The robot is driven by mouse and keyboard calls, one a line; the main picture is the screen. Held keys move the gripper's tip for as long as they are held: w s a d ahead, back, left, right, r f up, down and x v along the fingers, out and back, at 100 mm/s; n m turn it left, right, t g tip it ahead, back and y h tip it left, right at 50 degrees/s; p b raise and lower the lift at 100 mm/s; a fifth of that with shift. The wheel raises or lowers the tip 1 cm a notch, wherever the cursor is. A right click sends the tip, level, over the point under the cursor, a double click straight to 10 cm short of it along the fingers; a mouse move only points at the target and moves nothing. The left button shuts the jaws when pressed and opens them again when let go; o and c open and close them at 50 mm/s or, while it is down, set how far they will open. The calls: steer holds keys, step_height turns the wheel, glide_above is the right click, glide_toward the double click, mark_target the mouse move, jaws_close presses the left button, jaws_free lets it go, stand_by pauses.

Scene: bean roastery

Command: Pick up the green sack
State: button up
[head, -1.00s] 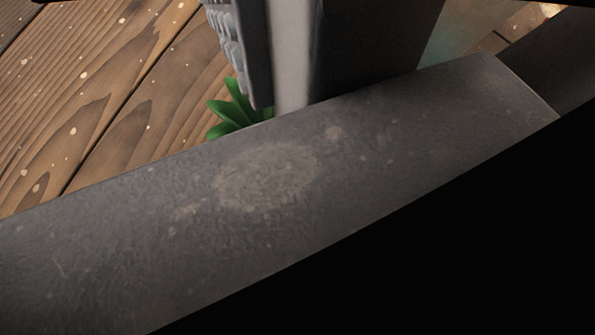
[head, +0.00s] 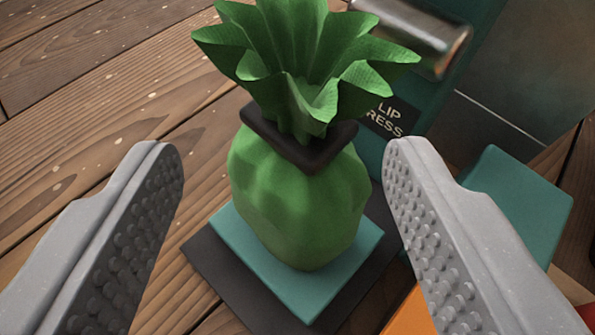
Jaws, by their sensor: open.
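The green sack (head: 297,205) stands upright in the middle of the head view. Its ruffled green top flares out above a dark square collar (head: 285,143). It rests on a teal pad (head: 236,236) that lies on a dark base plate (head: 215,268). My gripper (head: 285,165) is open, with one grey studded finger to the left of the sack and one to the right. Neither finger visibly touches the sack, and wooden boards show between the left finger and the sack.
Just behind the sack at the right is a teal machine (head: 440,90) with a metal cylinder (head: 415,35) and a partly hidden dark label. A teal block (head: 525,205) and an orange thing (head: 408,315) are at the right. Wooden boards (head: 90,110) are clear at the left.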

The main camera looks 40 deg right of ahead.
mark_target(301, 94)
steer(key=x, duration=0.3)
steer(key=shift+b, duration=0.35)
steer(key=shift+d+r+b+x, duration=0.15)
steer(key=shift+b+x, duration=0.5)
steer(key=shift+x, duration=0.7)
steer(key=shift+d+r+b+x, duration=0.15)
steer(key=shift+b+x, duration=0.45)
steer(key=shift+x, duration=0.7)
steer(key=shift+s, duration=0.15)
jaws_close()
